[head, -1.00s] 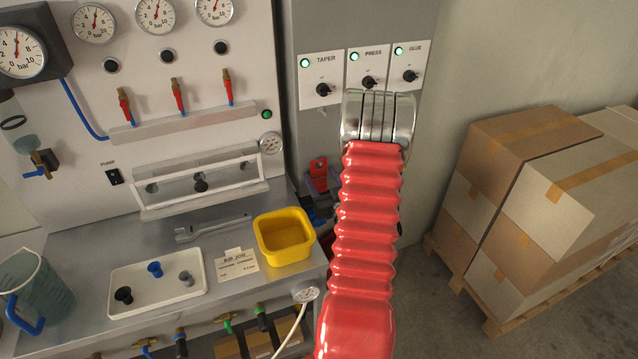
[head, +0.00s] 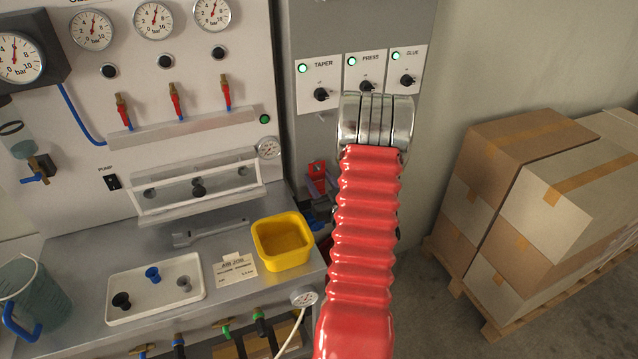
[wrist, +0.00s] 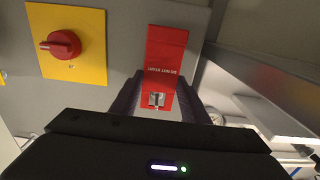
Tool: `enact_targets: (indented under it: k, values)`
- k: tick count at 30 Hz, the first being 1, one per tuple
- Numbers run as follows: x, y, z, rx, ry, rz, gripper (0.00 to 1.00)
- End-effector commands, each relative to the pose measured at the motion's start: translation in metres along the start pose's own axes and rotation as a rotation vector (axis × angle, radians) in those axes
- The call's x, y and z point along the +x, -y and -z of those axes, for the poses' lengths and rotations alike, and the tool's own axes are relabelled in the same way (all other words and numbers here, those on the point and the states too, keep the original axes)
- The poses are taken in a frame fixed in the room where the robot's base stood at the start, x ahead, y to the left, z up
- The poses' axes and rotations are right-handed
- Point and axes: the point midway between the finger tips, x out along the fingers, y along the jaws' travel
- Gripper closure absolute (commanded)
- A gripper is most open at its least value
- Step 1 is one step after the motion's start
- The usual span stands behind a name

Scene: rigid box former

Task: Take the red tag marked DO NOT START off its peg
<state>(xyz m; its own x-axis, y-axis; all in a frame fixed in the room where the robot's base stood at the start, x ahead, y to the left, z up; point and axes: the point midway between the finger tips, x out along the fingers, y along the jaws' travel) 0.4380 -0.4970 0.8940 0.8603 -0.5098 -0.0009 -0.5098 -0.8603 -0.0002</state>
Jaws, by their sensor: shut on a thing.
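In the head view the tag (head: 317,173) shows left of my red arm, which hides most of the gripper.
A red rotary switch (wrist: 62,44) on a yellow plate is beside the tag. A yellow bin (head: 283,242), a white tray (head: 155,288) and a spanner (head: 208,233) lie on the bench. Cartons (head: 560,195) stand on a pallet at right, with bare floor before it.

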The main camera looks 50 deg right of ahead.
Motion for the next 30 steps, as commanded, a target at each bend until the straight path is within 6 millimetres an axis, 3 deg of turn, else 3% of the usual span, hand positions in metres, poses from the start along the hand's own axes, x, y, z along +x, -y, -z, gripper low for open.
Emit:
enact_targets:
  k: [2,5,21,30]
  values:
    - [0.0,0.0,0.008,-0.001,-0.003,0.0,0.8]
    - [-0.017,-0.001,0.007,0.001,0.002,-0.002,0.8]
    - [-0.143,-0.002,0.007,0.001,0.001,-0.006,0.8]
    - [-0.176,-0.002,0.007,0.0,-0.001,-0.001,0.8]
